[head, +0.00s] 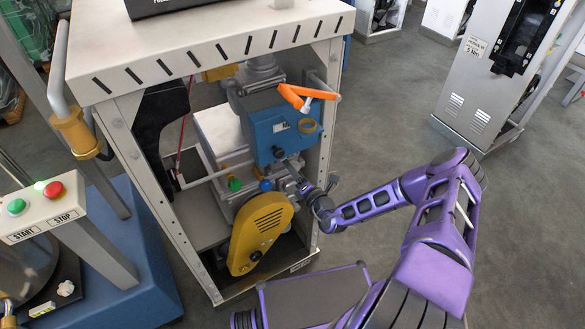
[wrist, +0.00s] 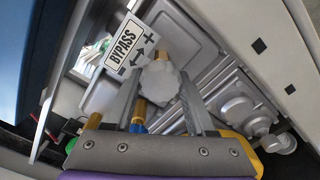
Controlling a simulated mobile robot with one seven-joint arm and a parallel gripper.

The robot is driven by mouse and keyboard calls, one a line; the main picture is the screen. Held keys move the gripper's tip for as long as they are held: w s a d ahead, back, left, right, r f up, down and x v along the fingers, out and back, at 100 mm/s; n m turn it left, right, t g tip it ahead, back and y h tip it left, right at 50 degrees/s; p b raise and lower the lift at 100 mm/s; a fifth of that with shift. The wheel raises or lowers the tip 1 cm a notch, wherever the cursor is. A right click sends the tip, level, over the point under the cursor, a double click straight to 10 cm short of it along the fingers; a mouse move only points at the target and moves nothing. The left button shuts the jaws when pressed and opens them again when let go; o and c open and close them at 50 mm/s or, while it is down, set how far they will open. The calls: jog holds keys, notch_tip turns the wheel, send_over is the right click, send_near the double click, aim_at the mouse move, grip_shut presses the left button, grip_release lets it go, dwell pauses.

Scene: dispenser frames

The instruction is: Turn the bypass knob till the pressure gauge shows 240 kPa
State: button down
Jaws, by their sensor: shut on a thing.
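The bypass knob (wrist: 161,82) is a pale, lobed knob on a brass stem in the wrist view. My gripper (wrist: 159,92) is shut on it, with one finger on each side. Beside it is a white label (wrist: 128,48) reading BYPASS, with a double arrow between plus and minus signs. In the head view my gripper (head: 294,175) reaches into the open cabinet, below the blue housing (head: 281,127), and the knob is hidden there. I cannot make out a pressure gauge dial or its reading in either view.
The cabinet frame (head: 324,190) stands close to my arm on the right side. An orange lever (head: 292,97) is above my gripper and a yellow cover (head: 258,232) below. A START/STOP panel (head: 40,207) stands at left.

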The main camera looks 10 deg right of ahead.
jog(key=shift+c, duration=1.2)
grip_release()
jog(key=p+v, duration=0.1)
jog(key=v, duration=1.6)
jog(key=shift+s, duration=0.2)
